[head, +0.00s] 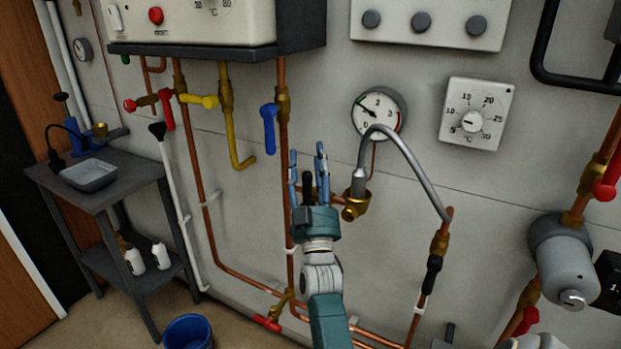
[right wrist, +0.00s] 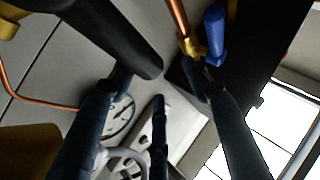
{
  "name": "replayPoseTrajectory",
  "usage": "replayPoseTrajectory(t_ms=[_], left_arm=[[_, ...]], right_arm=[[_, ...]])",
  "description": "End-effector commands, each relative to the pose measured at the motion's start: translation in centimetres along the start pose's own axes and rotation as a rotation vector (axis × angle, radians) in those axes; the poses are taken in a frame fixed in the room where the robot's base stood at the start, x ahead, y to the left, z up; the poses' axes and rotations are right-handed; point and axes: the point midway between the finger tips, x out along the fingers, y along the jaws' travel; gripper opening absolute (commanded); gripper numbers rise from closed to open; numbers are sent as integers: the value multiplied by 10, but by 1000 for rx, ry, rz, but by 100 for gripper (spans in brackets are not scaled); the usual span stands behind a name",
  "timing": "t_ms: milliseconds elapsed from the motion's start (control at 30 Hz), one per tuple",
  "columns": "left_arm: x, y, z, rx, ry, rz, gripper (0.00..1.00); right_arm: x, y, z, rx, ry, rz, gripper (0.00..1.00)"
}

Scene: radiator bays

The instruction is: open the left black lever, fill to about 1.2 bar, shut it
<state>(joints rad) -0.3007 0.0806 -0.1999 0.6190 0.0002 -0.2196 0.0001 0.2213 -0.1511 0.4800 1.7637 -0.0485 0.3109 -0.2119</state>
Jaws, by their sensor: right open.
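The left black lever (head: 307,187) stands upright, crosswise to the short copper pipe leading to the brass valve (head: 355,205). My right gripper (head: 308,165) is open, its fingers on either side of this lever in the head view. In the right wrist view the black lever (right wrist: 115,40) crosses near the fingertips; contact cannot be told. The pressure gauge (head: 380,111) is just above right; its needle points up-left, below the 2, too small to read exactly. It also shows partly in the right wrist view (right wrist: 119,118). My left gripper is not in view.
A grey hose (head: 405,150) arches from the brass valve to another black lever (head: 432,275), which lies along its pipe. A blue lever (head: 269,128) hangs just above left of my gripper. A grey cylinder (head: 563,260) is at right, a blue bucket (head: 188,332) on the floor.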

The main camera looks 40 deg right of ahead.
Motion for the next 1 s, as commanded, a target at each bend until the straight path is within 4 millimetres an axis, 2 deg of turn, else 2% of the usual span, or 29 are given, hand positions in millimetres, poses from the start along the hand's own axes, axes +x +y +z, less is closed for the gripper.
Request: replayPoseTrajectory(t_ms=[100,300,1000], left_arm=[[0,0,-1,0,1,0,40],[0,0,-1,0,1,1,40],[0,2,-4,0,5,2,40]], right_arm=[[13,0,-19,1,3,1,47],[24,0,-34,0,-1,1,47],[25,0,-35,0,-1,0,47]])
